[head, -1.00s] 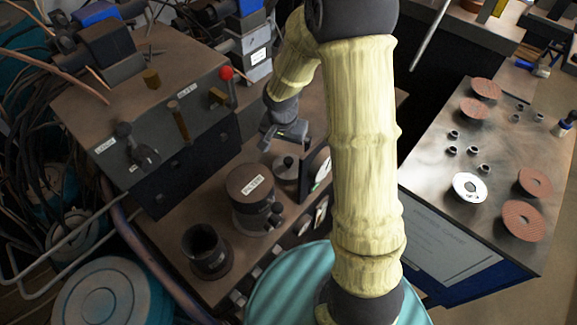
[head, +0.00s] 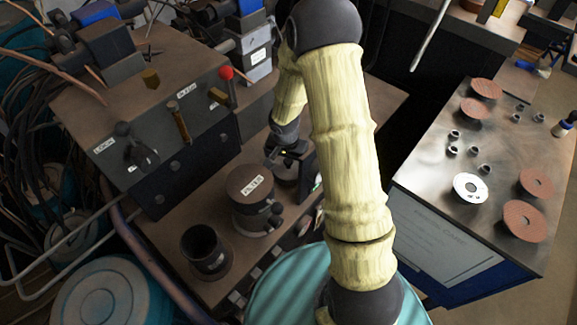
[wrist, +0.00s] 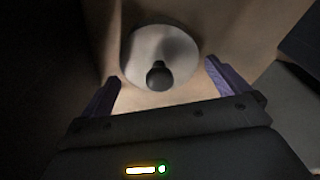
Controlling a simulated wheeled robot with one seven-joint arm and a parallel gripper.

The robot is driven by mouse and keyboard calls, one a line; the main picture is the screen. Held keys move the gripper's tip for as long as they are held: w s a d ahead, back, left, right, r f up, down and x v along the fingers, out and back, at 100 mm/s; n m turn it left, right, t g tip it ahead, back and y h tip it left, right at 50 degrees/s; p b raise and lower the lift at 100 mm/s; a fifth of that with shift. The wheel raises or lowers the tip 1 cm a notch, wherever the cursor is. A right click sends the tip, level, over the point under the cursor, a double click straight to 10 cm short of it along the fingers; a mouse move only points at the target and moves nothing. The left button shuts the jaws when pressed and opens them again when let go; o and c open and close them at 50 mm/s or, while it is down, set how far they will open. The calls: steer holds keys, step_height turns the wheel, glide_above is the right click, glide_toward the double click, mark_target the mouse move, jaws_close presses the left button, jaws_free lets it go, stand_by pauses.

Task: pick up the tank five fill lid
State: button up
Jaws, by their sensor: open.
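A round pale lid (wrist: 145,45) with a dark ball knob (wrist: 158,76) shows in the wrist view, in front of my gripper (wrist: 161,76). The two fingers are spread wide, one on each side of the knob, with nothing between them in a grip. How much height separates the fingertips from the knob I cannot tell. In the head view my gripper (head: 287,154) hangs over the small lidded fitting (head: 283,173) on the brown bench, hiding much of it. No tank number is readable on it.
A larger labelled canister (head: 250,183) with side knobs stands just left of the gripper, and an open dark cup (head: 206,250) stands further left. A control box (head: 150,110) with a red-knobbed lever is behind left. A metal table (head: 440,180) with reddish discs is at right.

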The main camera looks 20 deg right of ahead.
mark_target(288, 160)
steer(key=shift+f, duration=0.45)
steer(key=shift+w, duration=0.1)
steer(key=c, duration=0.7)
steer(key=shift+r, duration=0.1)
steer(key=shift+c, duration=0.2)
steer(key=shift+r, duration=0.1)
step_height(288, 160, up, 10)
steer(key=shift+f+p, duration=0.1)
steer(key=shift+p, duration=0.45)
